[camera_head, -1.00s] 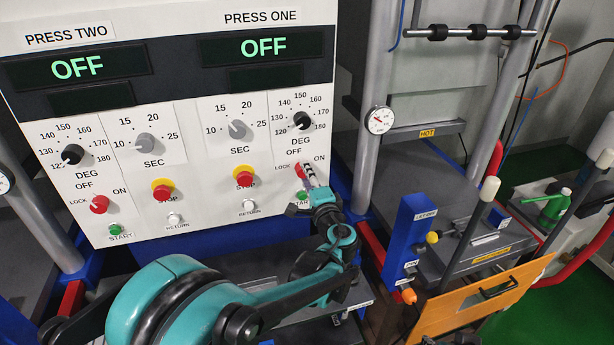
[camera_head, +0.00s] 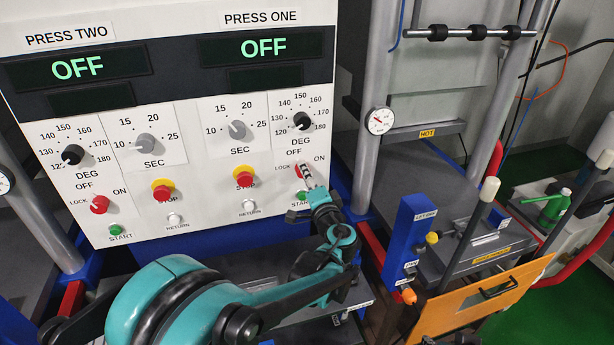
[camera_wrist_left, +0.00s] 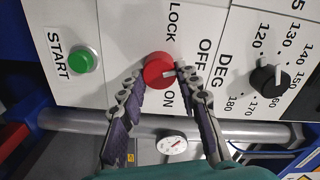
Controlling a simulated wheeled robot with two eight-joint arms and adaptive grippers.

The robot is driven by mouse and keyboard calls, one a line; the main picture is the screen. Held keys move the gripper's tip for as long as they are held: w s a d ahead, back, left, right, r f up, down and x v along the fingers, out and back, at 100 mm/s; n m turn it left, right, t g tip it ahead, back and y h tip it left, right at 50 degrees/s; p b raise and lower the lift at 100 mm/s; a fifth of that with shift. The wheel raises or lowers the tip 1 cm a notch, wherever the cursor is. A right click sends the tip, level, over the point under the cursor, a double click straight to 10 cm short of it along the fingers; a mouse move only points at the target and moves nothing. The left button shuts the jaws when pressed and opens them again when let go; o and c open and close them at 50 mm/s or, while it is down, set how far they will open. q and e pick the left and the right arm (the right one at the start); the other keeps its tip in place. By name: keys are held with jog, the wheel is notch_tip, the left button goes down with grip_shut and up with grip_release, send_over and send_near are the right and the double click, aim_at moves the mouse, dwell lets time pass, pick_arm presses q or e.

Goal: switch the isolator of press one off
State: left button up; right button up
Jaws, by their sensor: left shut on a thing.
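The press one isolator is a red knob (camera_head: 299,171) at the lower right of the white panel, with LOCK, OFF and ON around it. My left gripper (camera_head: 306,173) is shut on this knob, its fingers partly hiding it in the head view. In the left wrist view the knob (camera_wrist_left: 157,69) sits between the two fingertips (camera_wrist_left: 159,75). Its white pointer mark points right, roughly toward the OFF label. The press one display (camera_head: 264,47) reads OFF. My right gripper is not in view.
A red and yellow stop button (camera_head: 244,179) and a green start button (camera_head: 303,197) are close to the isolator. The press two isolator (camera_head: 99,204) is at the panel's left. A grey press column (camera_head: 374,90) stands right of the panel.

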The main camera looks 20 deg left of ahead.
pick_arm(q)
jog(key=o, duration=1.1)
jog(key=v, duration=1.2)
jog(key=shift+f, duration=0.1)
